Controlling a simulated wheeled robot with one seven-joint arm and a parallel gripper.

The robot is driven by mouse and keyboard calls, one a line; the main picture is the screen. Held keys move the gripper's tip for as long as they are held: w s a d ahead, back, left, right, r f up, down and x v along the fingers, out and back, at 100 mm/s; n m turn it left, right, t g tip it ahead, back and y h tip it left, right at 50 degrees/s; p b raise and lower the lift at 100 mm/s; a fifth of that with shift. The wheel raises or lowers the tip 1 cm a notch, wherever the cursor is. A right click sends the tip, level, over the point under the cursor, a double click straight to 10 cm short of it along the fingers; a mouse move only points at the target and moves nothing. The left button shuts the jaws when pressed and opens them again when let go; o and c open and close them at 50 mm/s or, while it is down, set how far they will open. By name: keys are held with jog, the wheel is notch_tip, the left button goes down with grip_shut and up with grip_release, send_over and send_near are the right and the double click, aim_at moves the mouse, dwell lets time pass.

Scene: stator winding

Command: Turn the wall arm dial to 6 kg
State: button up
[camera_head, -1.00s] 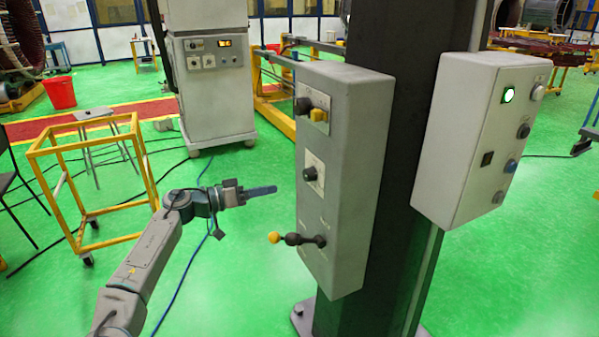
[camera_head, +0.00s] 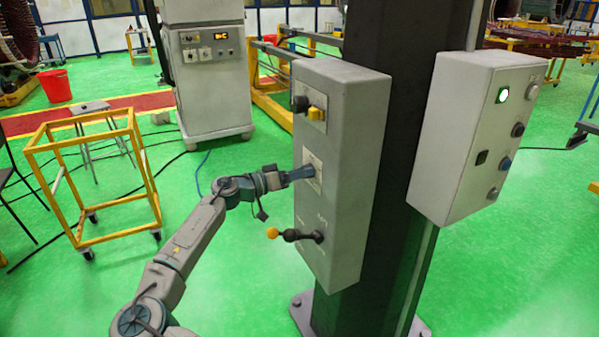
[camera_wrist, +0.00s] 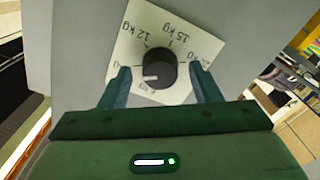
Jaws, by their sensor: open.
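The dial is a black round knob (camera_wrist: 159,68) on a white scale plate (camera_wrist: 185,30) in the wrist view. Its white mark points to the lower left of that picture. The scale reads 12 kg and 15 kg along the top; the other labels are partly covered or too small to read. My gripper (camera_wrist: 162,76) is open, with one finger on each side of the knob and gaps visible. In the head view my gripper (camera_head: 304,174) is at the middle plate (camera_head: 312,158) of the grey control box (camera_head: 343,185), and its fingers hide the knob.
Above on the same box are a black and a yellow knob (camera_head: 316,114). Below is a lever with a yellow ball end (camera_head: 272,232). A second box (camera_head: 458,140) with a lit green button hangs on the right of the dark column (camera_head: 405,110). A yellow frame cart (camera_head: 90,180) stands left.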

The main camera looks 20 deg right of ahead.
jog(key=shift+d, duration=0.2)
jog(key=shift+c, duration=0.4)
jog(key=c, duration=0.9)
jog(key=shift+n, duration=0.4)
jog(key=n+p, duration=0.1)
jog(key=n, duration=1)
jog(key=shift+p, duration=0.35)
